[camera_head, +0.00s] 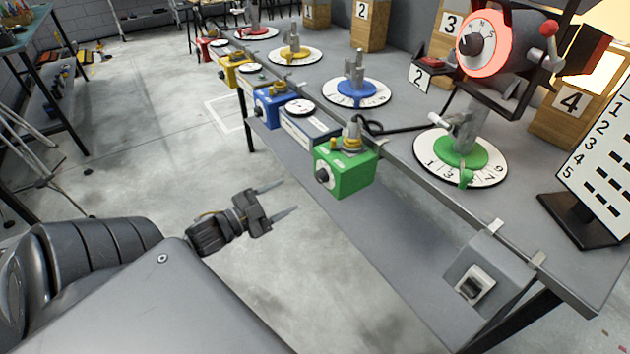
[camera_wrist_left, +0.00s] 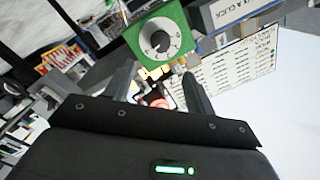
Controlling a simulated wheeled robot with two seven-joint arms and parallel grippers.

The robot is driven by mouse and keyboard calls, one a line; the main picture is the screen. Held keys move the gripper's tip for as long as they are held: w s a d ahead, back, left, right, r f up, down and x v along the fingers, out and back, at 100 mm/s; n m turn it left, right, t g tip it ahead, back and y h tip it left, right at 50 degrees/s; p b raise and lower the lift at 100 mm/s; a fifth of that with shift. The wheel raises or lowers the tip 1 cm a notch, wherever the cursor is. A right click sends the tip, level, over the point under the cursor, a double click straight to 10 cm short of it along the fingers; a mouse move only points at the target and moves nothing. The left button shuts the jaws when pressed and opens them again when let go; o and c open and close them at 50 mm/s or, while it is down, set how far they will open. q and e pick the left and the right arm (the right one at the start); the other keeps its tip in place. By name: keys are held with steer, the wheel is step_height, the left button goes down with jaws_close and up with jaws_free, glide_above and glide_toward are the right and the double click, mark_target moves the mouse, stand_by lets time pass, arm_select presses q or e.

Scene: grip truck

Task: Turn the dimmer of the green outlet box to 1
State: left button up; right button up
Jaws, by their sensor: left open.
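The green outlet box (camera_head: 345,172) is fixed at the front edge of the table in the head view, with a dark dimmer knob (camera_head: 322,175) on its front face. In the left wrist view the green box (camera_wrist_left: 140,34) shows its round white dial (camera_wrist_left: 176,50) with a dark knob (camera_wrist_left: 160,40) in the middle; the dial's numbers are too small to read surely. My left gripper (camera_head: 291,199) is open and empty, left of and a little below the box, apart from it. Its fingers also show in the left wrist view (camera_wrist_left: 158,82), below the dial. My right gripper is out of view.
Blue (camera_head: 275,107) and yellow (camera_head: 235,72) boxes sit along the same table edge. A green-based stand on a numbered disc (camera_head: 485,178) is behind the green box. A grey switch box (camera_head: 490,270) is at the front right. Open floor lies left of the table.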

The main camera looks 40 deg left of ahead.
mark_target(319, 178)
arm_select(q)
steer(key=x, duration=1.1)
steer(key=shift+c, duration=0.3)
steer(key=shift+s, duration=0.1)
steer(key=c, duration=0.9)
